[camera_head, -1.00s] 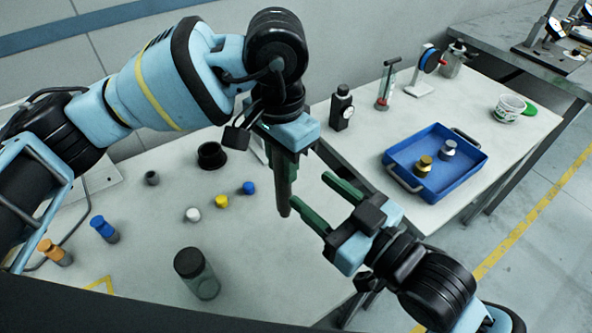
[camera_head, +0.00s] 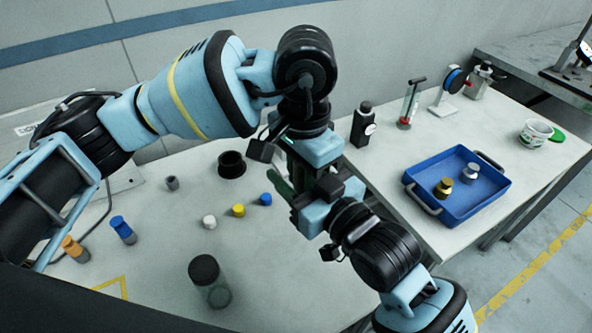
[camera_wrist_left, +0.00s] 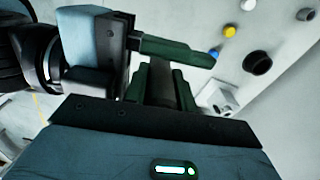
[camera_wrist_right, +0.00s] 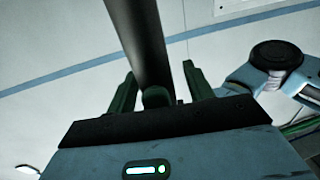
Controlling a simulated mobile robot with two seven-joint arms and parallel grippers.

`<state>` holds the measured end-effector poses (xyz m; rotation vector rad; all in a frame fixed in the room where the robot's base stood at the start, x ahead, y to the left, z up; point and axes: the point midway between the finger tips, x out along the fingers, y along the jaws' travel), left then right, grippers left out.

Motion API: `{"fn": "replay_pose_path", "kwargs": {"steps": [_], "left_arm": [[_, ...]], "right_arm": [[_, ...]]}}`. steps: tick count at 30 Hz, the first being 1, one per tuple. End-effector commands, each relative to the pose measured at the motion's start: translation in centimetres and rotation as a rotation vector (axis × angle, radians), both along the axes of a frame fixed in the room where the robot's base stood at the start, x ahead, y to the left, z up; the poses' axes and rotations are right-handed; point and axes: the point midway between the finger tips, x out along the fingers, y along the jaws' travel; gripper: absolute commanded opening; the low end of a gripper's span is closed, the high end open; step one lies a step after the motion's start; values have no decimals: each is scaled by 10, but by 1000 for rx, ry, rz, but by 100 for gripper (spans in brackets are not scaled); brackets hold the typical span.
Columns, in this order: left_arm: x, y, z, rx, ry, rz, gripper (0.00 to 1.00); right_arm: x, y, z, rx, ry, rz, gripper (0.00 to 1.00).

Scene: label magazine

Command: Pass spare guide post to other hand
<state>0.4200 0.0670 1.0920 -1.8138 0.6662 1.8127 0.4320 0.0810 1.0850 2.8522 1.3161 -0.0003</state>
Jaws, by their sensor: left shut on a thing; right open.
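The spare guide post is a dark round rod. My left gripper (camera_head: 304,177) points down from the upper arm and is shut on it. In the left wrist view the post (camera_wrist_left: 162,84) sits between the green fingers. My right gripper (camera_head: 285,168) comes in from the lower right, open, with its fingers at the post. In the right wrist view the post (camera_wrist_right: 140,40) stands between its spread fingers, with a gap at the right finger. In the head view the grippers overlap and largely hide the post.
A blue tray (camera_head: 411,189) with a gold and a silver weight lies on the right table. A lidded jar (camera_head: 210,283), a black cup (camera_head: 232,165) and small coloured caps stand on the left table. A black bottle (camera_head: 362,128) stands behind the grippers.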

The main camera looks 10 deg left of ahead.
Motion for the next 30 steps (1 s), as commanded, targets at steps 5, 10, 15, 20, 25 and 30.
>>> {"fn": "replay_pose_path", "kwargs": {"steps": [5,10,15,20,25,30], "left_arm": [[0,0,1,-1,-1,0,0],[0,0,1,-1,-1,0,0],[0,0,1,-1,-1,0,0],[0,0,1,-1,-1,0,43],[0,-1,1,-1,0,-2,52],[-1,-1,2,-2,1,-4,52]], "right_arm": [[0,0,0,0,0,0,43],[0,0,0,0,0,0,20],[0,-1,0,0,0,0,0],[0,-1,1,2,-2,0,0],[0,0,1,2,-2,0,0],[0,0,1,2,-2,0,0]]}}
